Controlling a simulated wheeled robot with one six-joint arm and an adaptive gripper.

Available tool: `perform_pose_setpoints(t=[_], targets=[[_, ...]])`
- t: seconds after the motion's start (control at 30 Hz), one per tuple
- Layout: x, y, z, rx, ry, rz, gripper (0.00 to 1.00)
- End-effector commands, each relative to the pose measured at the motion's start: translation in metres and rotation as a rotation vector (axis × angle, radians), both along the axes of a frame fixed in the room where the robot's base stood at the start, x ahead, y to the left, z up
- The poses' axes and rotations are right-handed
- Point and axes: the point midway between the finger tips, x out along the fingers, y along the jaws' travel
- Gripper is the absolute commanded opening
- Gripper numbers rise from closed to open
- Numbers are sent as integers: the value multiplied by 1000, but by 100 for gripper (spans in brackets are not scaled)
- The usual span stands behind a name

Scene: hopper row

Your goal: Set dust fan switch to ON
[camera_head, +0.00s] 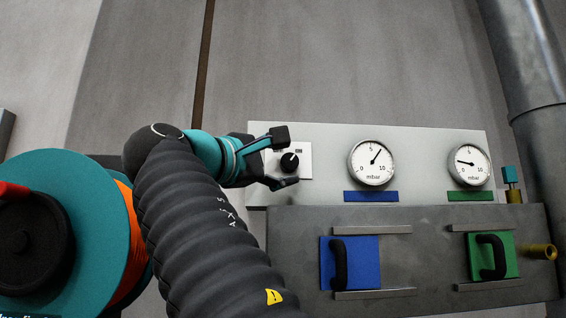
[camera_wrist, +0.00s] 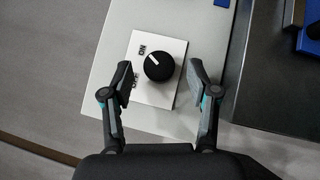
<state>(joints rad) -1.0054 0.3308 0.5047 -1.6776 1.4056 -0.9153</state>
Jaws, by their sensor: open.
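The dust fan switch is a black rotary knob (camera_head: 289,161) on a white plate (camera_head: 305,160), at the left end of a pale panel. In the wrist view the knob (camera_wrist: 158,67) has a white pointer mark that points up and left, towards the ON label. The OFF label is lower on the left of the plate. My gripper (camera_head: 281,160) is open in front of the switch. In the wrist view its fingers (camera_wrist: 160,76) are on either side of the knob with gaps, and I see no contact.
Two round gauges (camera_head: 371,163) (camera_head: 468,166) are on the panel to the right. Below them are a blue gate (camera_head: 367,262) and a green gate (camera_head: 505,240) with black handles. A grey pipe (camera_head: 530,70) stands at the right. The wall above the panel is clear.

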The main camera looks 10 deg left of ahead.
Motion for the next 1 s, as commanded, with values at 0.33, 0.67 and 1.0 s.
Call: perform_pose_setpoints(t=[0.33,0.67,1.0], targets=[[-53,31,-12,-2,1,5,60],[-92,52,-21,0,0,1,60],[-98,55,-22,0,0,-1,60]])
